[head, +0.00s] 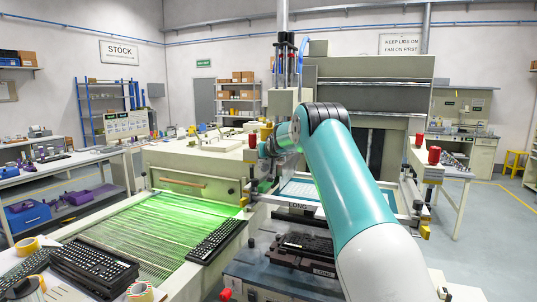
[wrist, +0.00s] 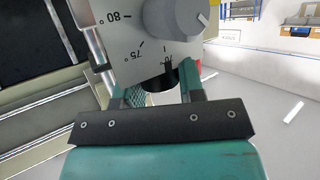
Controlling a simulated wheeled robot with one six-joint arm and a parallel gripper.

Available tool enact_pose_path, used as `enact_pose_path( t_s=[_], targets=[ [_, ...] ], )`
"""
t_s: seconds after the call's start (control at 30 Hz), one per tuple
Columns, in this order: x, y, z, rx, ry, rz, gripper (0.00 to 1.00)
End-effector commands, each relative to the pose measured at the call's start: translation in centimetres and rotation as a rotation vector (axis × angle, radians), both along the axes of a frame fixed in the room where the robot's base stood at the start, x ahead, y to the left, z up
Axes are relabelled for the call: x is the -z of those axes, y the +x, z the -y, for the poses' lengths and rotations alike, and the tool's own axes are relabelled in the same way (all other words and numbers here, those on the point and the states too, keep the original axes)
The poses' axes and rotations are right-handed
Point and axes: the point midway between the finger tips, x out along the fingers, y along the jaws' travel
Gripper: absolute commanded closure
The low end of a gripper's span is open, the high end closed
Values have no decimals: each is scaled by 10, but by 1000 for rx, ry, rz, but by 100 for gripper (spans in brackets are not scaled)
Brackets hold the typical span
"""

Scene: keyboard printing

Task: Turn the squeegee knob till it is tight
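In the wrist view, a round grey knob (wrist: 175,16) with a pointer mark sits on a pale dial plate (wrist: 118,48) marked 80°, 75° and 70. My gripper (wrist: 160,84) reaches up from below toward the plate's lower edge. Its two fingers stand apart on either side of a pale, dark-topped round part (wrist: 160,92). The fingertips are partly hidden by the plate, so contact is unclear. Which knob is the squeegee knob is not clear. In the head view, my arm reaches the press head (head: 290,98); the gripper itself is too small and covered to make out.
The screen frame (head: 300,190) lies below my arm. Green-lit conveyor strands (head: 150,232) run at left. Red pots (head: 434,155) stand at right.

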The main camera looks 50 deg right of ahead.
Motion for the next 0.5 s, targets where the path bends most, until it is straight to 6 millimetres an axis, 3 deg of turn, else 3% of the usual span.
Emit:
enact_pose_path(
  t_s=[0.27, 0.5],
  targets=[
    [0, 1, 0, 29, 0, 2, 88],
    [2, 2, -2, 153, -1, 3, 88]
  ],
)
